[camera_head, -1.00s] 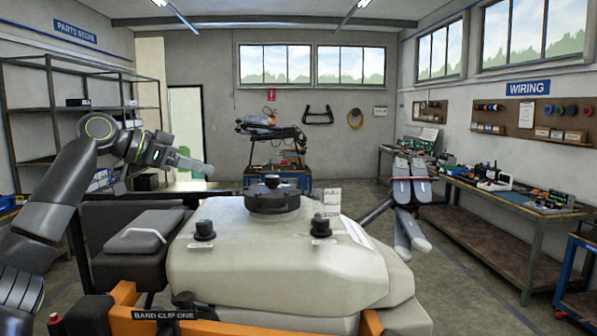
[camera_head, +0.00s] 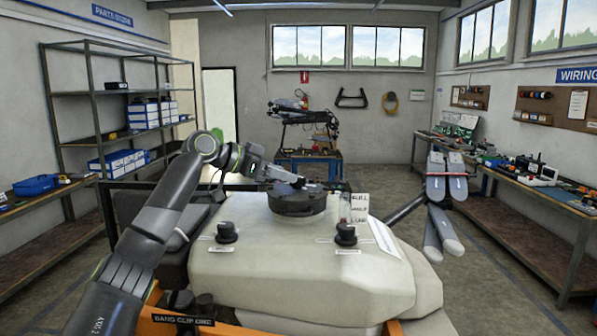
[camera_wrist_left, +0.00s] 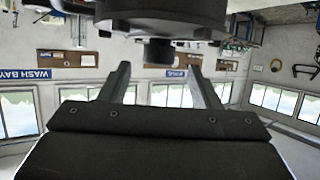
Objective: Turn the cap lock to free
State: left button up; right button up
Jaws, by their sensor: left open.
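The cream tank (camera_head: 300,270) of the drone fills the middle of the head view. A round black cap (camera_head: 297,204) sits on its top. My left gripper (camera_head: 296,182) is at the cap's top, and its arm hides part of it. In the left wrist view, which is upside down, the dark cap (camera_wrist_left: 165,15) is at the top edge and a short dark knob (camera_wrist_left: 158,51) projects from it. The open fingers of my left gripper (camera_wrist_left: 160,66) lie either side of the knob, with gaps visible. I cannot read any lock marking. My right gripper is out of view.
Two small black knobs (camera_head: 227,232) (camera_head: 346,233) with labels stand on the tank's front. A small white card (camera_head: 359,207) stands right of the cap. Grey folded drone arms (camera_head: 446,205) stick out at the right. An orange frame (camera_head: 160,318) runs along the front.

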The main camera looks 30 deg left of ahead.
aim_at(298, 182)
pick_arm(q)
jog(key=p+x, duration=0.1)
jog(key=x, duration=0.3)
jog(key=shift+w+d, duration=0.25)
jog(key=shift+d, duration=0.05)
jog(key=shift+w+d+f, duration=0.1)
jog(key=shift+w+f, duration=0.1)
jog(key=shift+w, duration=0.15)
jog(key=shift+s, duration=0.1)
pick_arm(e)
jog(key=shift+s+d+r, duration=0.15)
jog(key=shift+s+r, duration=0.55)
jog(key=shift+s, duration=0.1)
pick_arm(q)
jog(key=shift+c, duration=0.4)
